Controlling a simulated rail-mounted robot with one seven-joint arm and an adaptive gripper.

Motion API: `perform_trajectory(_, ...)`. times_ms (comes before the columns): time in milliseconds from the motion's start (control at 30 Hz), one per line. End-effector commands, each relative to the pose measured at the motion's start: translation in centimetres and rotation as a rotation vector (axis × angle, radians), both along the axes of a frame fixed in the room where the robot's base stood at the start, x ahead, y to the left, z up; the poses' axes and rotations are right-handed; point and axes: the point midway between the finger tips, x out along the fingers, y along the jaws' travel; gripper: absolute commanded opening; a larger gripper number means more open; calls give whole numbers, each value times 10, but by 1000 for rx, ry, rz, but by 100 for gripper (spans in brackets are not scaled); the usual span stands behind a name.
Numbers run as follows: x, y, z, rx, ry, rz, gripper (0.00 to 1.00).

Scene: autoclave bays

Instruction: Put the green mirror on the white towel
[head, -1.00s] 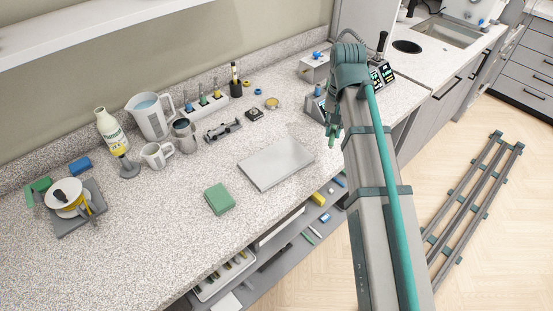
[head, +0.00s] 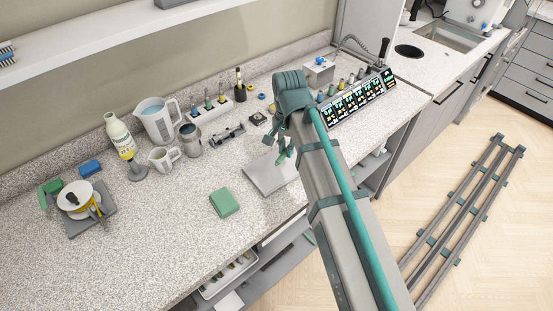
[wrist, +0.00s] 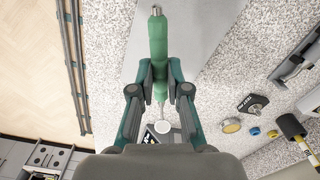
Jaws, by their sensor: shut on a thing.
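The green mirror (wrist: 158,40) has a thick green handle and a thin stem ending in a small round head. My gripper (wrist: 160,80) is shut on its handle in the wrist view. In the head view, my gripper (head: 281,148) holds the mirror (head: 283,159) over the far part of the white towel (head: 265,184). The towel is a flat, pale rectangle on the counter. My arm hides its right part. In the wrist view the towel (wrist: 205,30) lies below the handle. I cannot tell how high the mirror is above it.
A green block (head: 224,202) lies left of the towel. A metal clamp-like tool (head: 228,134), a jug (head: 156,120) and mugs stand behind and to the left. A dark display panel (head: 355,100) stands at the right. The front left counter (head: 150,240) is clear.

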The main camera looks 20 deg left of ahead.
Motion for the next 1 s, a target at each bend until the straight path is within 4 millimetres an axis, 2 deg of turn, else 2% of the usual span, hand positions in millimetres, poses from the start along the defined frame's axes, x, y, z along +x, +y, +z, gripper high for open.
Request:
perform_trajectory(133,-8,13,-17,-1,2,1,0)
perform_trajectory(500,-14,28,-36,-1,1,1,0)
perform_trajectory(733,-14,26,-63,-1,1,0,0)
perform_trajectory(1000,-13,27,-66,1,-1,0,0)
